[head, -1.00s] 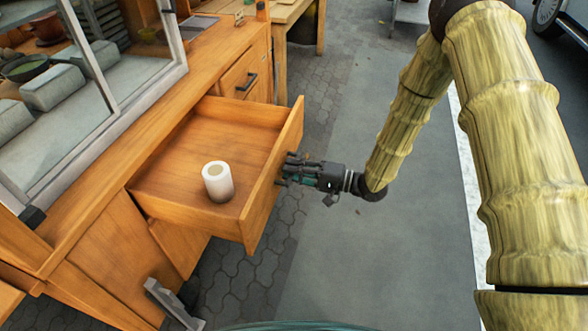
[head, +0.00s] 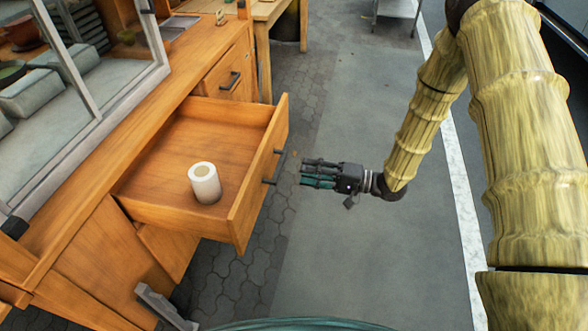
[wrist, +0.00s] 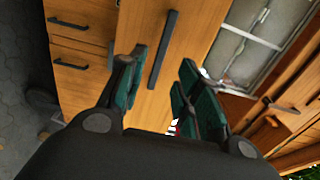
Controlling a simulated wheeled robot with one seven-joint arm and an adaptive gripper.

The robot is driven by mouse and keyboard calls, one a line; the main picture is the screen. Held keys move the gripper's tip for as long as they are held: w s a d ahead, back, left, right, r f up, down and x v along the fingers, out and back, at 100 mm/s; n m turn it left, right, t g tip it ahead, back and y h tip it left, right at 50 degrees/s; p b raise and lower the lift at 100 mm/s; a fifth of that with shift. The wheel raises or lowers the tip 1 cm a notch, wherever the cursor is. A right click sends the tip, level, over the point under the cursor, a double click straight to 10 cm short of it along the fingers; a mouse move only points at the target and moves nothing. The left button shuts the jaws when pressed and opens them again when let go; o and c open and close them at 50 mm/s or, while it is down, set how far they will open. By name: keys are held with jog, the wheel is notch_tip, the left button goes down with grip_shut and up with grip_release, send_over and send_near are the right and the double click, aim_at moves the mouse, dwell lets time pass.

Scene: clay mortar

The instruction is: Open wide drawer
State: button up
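The wide wooden drawer (head: 258,185) is pulled well out of the orange cabinet in the head view. Its dark bar handle (head: 274,168) is on the front face. In the wrist view the drawer's handle (wrist: 162,50) appears ahead, in the gap between my fingers. My gripper (head: 304,173) is just right of the handle in the head view, with a visible gap and no contact. Its teal-padded fingers (wrist: 160,90) are spread apart and empty in the wrist view.
A white roll-like cylinder (head: 205,183) stands inside the drawer. A smaller closed drawer (head: 224,75) with a dark handle is farther along the cabinet. A glass-fronted case (head: 90,90) sits on the countertop. The grey pavement (head: 345,250) right of the drawer is clear.

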jog(key=shift+v, duration=1.7)
jog(key=s+d+f+h, duration=0.1)
jog(key=s+f+h, duration=0.2)
jog(key=f, duration=0.3)
jog(key=s+d+f+t+h, duration=0.1)
jog(key=s+f+h, duration=0.25)
jog(key=f, duration=0.35)
jog(key=s+f+h, duration=0.3)
jog(key=f+h, duration=0.1)
jog(key=f, duration=0.2)
jog(key=s+d+f+n+g+h, duration=0.1)
jog(key=s+d+f+g+h, duration=0.15)
jog(key=s, duration=0.45)
jog(key=s+d+f+n+g+h, duration=0.1)
jog(key=s+d+f+h, duration=0.1)
jog(key=s+f, duration=0.35)
jog(key=s+d+r+n+g+h, duration=0.1)
jog(key=s+d+g+h, duration=0.15)
jog(key=s, duration=1.05)
notch_tip(320, 180, up, 13)
jog(key=p, duration=1.2)
jog(key=shift+d+g, duration=0.3)
